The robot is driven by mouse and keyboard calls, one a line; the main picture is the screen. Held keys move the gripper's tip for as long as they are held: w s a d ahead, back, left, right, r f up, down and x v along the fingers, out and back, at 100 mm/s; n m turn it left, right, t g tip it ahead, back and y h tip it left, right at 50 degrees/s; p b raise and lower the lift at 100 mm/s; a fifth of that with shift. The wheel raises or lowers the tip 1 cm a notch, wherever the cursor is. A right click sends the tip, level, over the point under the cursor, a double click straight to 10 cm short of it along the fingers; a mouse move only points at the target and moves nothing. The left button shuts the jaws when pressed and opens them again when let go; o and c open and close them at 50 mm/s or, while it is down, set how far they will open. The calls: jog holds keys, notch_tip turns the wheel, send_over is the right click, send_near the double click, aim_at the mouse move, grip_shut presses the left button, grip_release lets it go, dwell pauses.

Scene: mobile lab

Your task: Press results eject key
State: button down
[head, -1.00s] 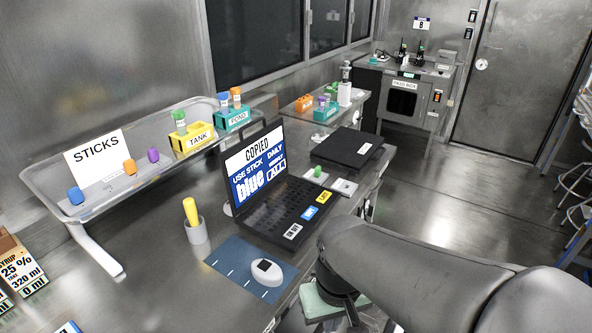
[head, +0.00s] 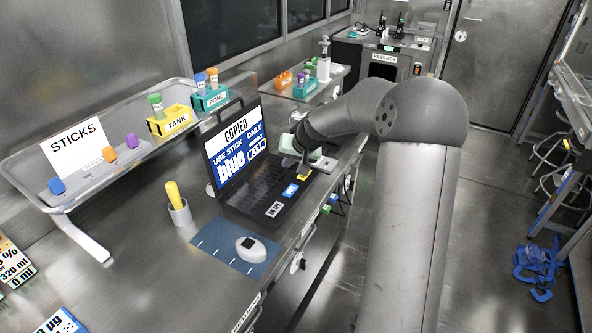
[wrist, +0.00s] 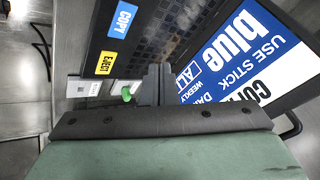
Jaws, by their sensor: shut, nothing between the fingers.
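The open black laptop (head: 250,190) stands on the steel bench; its screen (head: 236,158) reads "COPIED" and "USE STICK blue". The yellow EJECT key (head: 303,177) is at the keyboard's right end, partly hidden by my gripper. It also shows in the wrist view (wrist: 105,63), upper left. The blue COPY key (head: 291,190) lies beside it, then a white key (head: 274,209). My gripper (head: 304,168) is shut and empty over the keyboard's right end. In the wrist view my gripper's fingertips (wrist: 156,70) appear right of the EJECT key; their height above the keyboard is unclear.
A clear rack (head: 100,165) with sticks and the TANK (head: 172,121) and POND (head: 212,98) holders stands behind left. A yellow-handled tool in a cup (head: 178,208) and a mouse on a blue mat (head: 215,250) are in front. A green button (wrist: 127,93) lies beyond the laptop.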

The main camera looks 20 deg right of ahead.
jog(key=w+d+m+t, duration=0.2)
jog(key=w+d, duration=0.5)
jog(key=d, duration=0.2)
jog(key=shift+f, duration=0.4)
notch_tip(320, 180, down, 8)
jog(key=b, duration=0.3)
jog(key=shift+a+r+b, duration=0.1)
jog(key=shift+b, duration=0.25)
jog(key=shift+f+b, duration=0.5)
jog(key=shift+b, duration=0.1)
jog(key=shift+f, duration=0.2)
dwell(0.7)
jog(key=shift+f+b, duration=0.25)
jog(key=shift+b, duration=0.45)
